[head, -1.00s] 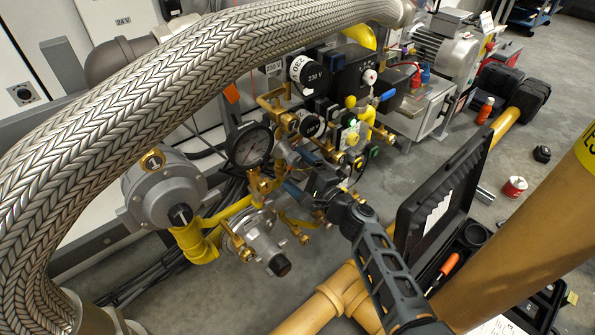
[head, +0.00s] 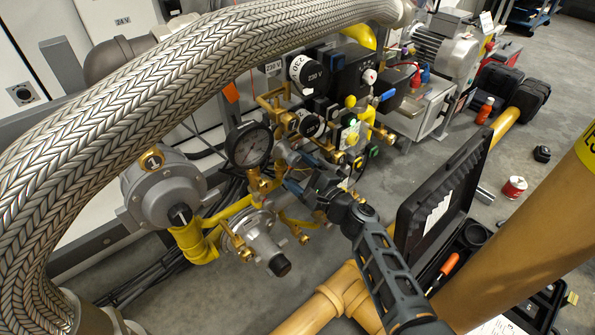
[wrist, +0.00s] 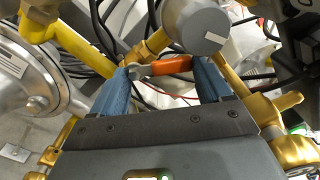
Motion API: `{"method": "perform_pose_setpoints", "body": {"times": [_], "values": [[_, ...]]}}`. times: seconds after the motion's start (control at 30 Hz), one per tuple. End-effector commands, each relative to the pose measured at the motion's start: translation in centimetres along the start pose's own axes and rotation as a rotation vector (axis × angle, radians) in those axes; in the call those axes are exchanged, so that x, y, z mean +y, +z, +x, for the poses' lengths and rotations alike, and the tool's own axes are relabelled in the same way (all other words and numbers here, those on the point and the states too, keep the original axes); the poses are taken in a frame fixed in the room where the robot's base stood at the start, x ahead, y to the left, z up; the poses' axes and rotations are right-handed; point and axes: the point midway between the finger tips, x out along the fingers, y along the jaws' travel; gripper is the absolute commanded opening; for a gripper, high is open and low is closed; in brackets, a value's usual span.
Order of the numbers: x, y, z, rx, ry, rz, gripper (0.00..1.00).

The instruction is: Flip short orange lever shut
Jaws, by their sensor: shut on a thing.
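The short orange lever (wrist: 173,65) lies crosswise between the two blue fingers of my gripper (wrist: 165,74) in the wrist view. Its grey metal end is at the left finger and its orange end reaches toward the right finger. My gripper is shut on it, with the fingers still spread by the lever's length. The lever sits beside a brass fitting and below a grey round cap (wrist: 198,27). In the head view my gripper (head: 287,171) is among the brass fittings, right of the pressure gauge; the lever cannot be made out there.
A pressure gauge (head: 249,146) and a silver regulator (head: 258,240) stand close left of my gripper. A thick braided hose (head: 150,110) arches across the upper left. An open black case (head: 440,200) and a tan pipe (head: 530,210) stand to the right.

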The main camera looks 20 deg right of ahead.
Motion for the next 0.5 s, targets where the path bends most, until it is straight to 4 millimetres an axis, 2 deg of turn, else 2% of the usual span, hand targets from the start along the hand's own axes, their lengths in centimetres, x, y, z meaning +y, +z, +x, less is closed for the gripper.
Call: {"method": "perform_pose_setpoints", "body": {"times": [0.5], "values": [[0.5, -1.3, 0.0, 0.001, 0.002, 0.467, 0.47]]}}
